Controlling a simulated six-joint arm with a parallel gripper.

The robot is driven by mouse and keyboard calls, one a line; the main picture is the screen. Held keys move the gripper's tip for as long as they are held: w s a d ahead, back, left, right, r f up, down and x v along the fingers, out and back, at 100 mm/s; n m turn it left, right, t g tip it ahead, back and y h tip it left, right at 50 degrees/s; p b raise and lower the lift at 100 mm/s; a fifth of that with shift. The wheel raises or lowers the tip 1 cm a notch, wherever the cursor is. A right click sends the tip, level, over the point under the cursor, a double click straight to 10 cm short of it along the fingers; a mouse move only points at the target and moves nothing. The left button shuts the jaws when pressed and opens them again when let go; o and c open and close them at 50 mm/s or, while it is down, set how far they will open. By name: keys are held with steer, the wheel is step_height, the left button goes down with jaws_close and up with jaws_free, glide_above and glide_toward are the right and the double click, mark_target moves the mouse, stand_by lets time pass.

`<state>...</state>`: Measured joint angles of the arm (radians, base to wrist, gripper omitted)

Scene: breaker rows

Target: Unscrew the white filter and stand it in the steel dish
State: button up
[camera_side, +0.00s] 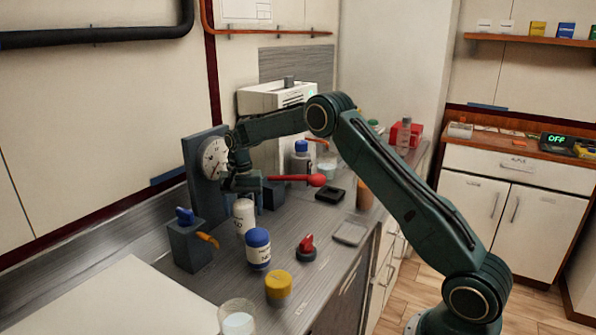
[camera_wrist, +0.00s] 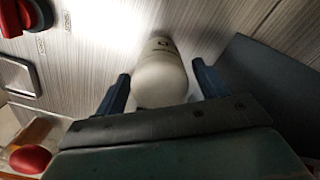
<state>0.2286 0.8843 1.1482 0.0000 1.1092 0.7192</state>
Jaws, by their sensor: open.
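The white filter (camera_side: 243,216) appears as a white cylinder with dark lettering, upright under my gripper (camera_side: 242,188) in the side view. In the wrist view the white filter (camera_wrist: 160,75) lies between the two fingers of my gripper (camera_wrist: 161,84), with a gap visible on either side. The gripper is open and does not visibly hold it. How the filter is attached is hidden. I cannot clearly make out a steel dish; a shallow square grey tray (camera_side: 350,233) lies near the bench's front edge.
A blue-capped white jar (camera_side: 258,250) stands close beside the filter. A dial on a grey panel (camera_side: 213,158) and a red-ended lever (camera_side: 316,180) are near my gripper. A red knob (camera_side: 306,250), yellow-lidded jar (camera_side: 278,287) and glass beaker (camera_side: 237,320) stand in front.

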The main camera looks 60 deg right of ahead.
steer(key=m, duration=1)
steer(key=shift+m, duration=0.3)
steer(key=c, duration=0.9)
steer(key=shift+n, duration=2.1)
steer(key=shift+r, duration=0.25)
steer(key=shift+r, duration=0.75)
